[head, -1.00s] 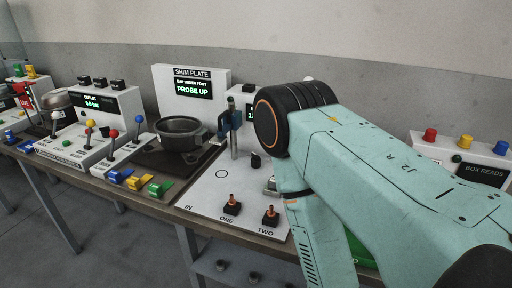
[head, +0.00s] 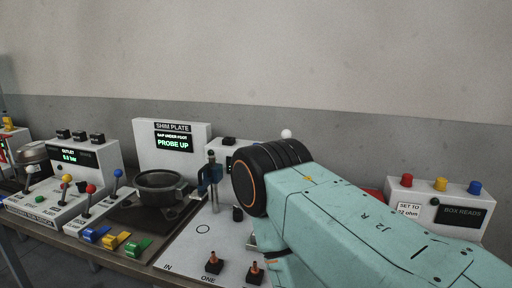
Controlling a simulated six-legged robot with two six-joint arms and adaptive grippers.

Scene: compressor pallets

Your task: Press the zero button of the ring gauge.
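I cannot tell for sure that this is the ring gauge, and no button labelled zero is readable. My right arm comes in from the right across this station, its forearm running down out of the picture. Neither my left gripper nor my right gripper is in view.
Left of the plate are a shim plate display (head: 173,140) reading PROBE UP, a dark round pot (head: 161,188), and coloured levers. Two orange-tipped black knobs (head: 214,263) stand on the plate's front. At right is a white resistance box (head: 438,207) with coloured buttons.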

